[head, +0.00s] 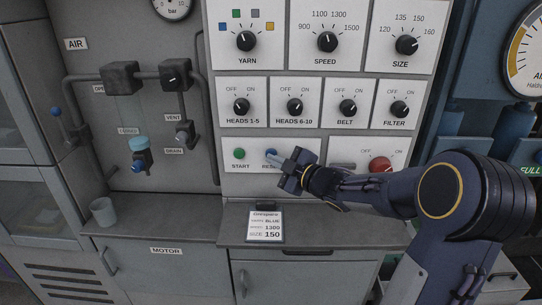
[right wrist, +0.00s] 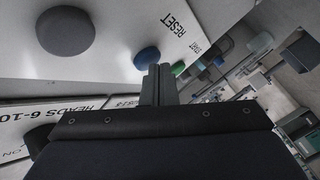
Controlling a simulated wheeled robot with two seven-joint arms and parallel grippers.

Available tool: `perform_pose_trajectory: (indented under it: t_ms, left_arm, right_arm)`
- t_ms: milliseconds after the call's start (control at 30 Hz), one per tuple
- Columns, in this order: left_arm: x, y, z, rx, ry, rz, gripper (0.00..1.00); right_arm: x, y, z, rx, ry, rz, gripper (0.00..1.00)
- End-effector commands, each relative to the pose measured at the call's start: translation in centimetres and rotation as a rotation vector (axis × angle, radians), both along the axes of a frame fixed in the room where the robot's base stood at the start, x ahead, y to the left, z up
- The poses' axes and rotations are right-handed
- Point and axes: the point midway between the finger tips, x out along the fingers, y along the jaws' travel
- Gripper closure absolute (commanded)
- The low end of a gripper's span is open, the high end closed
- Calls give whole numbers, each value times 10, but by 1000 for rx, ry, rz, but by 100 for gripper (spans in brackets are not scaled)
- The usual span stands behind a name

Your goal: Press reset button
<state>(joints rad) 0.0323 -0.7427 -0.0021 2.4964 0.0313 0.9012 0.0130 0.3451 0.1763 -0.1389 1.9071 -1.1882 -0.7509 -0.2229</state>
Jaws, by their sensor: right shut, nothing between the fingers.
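The blue reset button (head: 271,154) sits on the lower panel, right of the green start button (head: 239,154). In the right wrist view the reset button (right wrist: 147,58) is a blue dome beside the printed word RESET. My right gripper (head: 281,161) is shut and empty. Its fingertips are right at the reset button, coming from the right and partly covering the RESET label. In the right wrist view the closed fingertips (right wrist: 158,72) overlap the button's edge; I cannot tell whether they touch it. My left gripper is not in view.
A red knob (head: 380,164) sits on the panel to the right, near my forearm. Rows of dark selector knobs are above. A job card (head: 265,226) stands on the ledge below, and a grey cup (head: 103,211) is at the left. Pipes and valves line the left wall.

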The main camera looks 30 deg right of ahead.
Motion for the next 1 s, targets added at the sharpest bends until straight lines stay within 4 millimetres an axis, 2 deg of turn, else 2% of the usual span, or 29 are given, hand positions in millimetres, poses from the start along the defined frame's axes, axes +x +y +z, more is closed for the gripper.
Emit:
perform_pose_trajectory:
  t_ms: [200, 567, 1000]
  left_arm:
    - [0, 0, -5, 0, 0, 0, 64]
    - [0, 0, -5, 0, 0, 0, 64]
    - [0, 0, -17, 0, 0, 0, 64]
  right_arm:
    - [-10, 6, 0, -1, -2, 0, 100]
    - [-12, 7, 0, 0, -1, 1, 100]
    - [-47, 28, 0, 0, -1, 0, 100]
